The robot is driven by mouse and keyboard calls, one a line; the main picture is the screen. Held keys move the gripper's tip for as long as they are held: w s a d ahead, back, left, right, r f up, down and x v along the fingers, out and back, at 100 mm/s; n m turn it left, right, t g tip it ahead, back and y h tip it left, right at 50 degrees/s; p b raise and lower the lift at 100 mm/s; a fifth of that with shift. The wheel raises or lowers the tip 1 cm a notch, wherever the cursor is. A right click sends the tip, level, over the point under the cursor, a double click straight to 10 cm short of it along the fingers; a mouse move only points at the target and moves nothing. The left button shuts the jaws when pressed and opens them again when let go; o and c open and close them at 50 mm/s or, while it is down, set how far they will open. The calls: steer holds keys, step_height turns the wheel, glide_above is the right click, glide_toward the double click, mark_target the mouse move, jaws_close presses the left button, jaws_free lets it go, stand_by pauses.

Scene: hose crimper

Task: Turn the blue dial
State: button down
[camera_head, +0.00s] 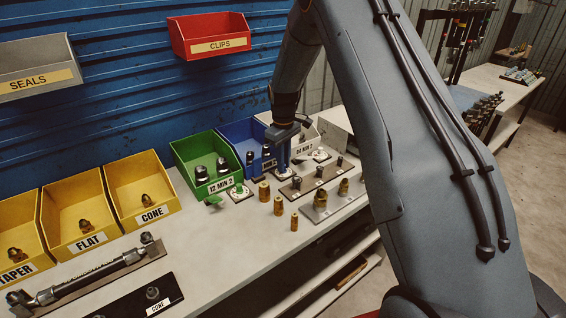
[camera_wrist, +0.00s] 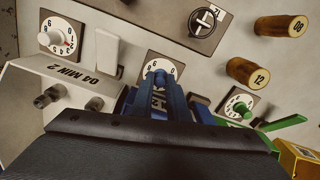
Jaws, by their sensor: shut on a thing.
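The blue dial's white, numbered plate (camera_wrist: 165,65) lies on the bench in the wrist view, with the blue knob (camera_wrist: 157,76) on it. My gripper (camera_wrist: 158,84) reaches down over the plate with its fingertips at the knob and is shut on it. In the head view my gripper (camera_head: 283,164) points down at the bench in front of the blue bin (camera_head: 236,132). It hides most of the dial there. The knob's pointer and exact setting are largely hidden.
A green dial (camera_head: 239,191) stands left of my gripper, and a white dial (camera_head: 320,155) stands to its right. Brass fittings (camera_head: 279,206) stand in front. A green bin (camera_head: 192,152) and a white bin (camera_wrist: 62,82) are close by. The front left bench has a hose (camera_head: 90,275).

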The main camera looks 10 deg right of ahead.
steer(key=shift+m+b, duration=1.3)
steer(key=shift+m, duration=1.4)
steer(key=c, duration=1.7)
jaws_free()
steer(key=shift+r, duration=0.1)
steer(key=shift+r+b, duration=1.35)
steer(key=shift+r, duration=2.5)
